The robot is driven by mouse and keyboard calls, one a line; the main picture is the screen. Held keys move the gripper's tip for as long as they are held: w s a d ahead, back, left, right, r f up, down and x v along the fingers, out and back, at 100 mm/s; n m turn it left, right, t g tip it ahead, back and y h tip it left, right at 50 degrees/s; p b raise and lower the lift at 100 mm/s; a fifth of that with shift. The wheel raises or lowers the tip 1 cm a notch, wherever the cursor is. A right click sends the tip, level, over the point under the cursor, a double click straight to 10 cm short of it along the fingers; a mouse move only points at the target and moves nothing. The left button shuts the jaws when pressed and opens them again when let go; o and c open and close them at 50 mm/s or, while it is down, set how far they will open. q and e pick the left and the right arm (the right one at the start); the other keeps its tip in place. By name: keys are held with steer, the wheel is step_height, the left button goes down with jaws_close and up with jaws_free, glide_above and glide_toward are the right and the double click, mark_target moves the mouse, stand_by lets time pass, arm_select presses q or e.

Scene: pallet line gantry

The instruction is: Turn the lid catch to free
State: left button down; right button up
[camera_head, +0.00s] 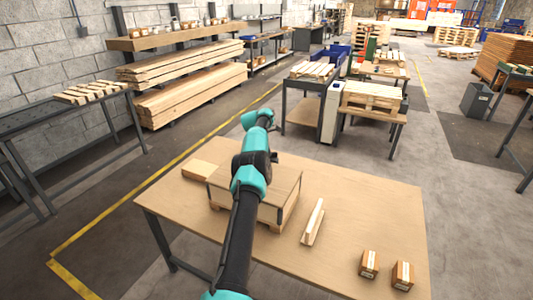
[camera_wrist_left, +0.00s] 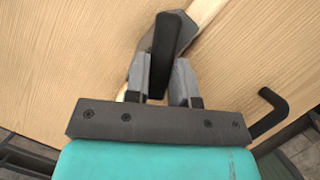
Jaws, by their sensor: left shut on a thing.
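A wooden crate with a flat lid (camera_head: 286,181) stands on the near table, partly covered by my left arm. In the left wrist view a black catch lever (camera_wrist_left: 172,40) stands out over the pale wood of the crate (camera_wrist_left: 60,60). My left gripper (camera_wrist_left: 160,82) is shut on this lever, with a grey finger on each side. In the head view my arm hides the catch and the fingers. My right gripper is in neither view.
A black bent handle (camera_wrist_left: 270,112) sits right of the gripper in the wrist view. On the table (camera_head: 350,195), a wooden piece (camera_head: 313,222) and two small boxes (camera_head: 369,264) lie to the right. A flat board (camera_head: 203,170) lies behind the crate.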

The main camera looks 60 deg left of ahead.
arm_select(q)
steer(key=c, duration=1)
jaws_free()
steer(key=shift+o, duration=0.2)
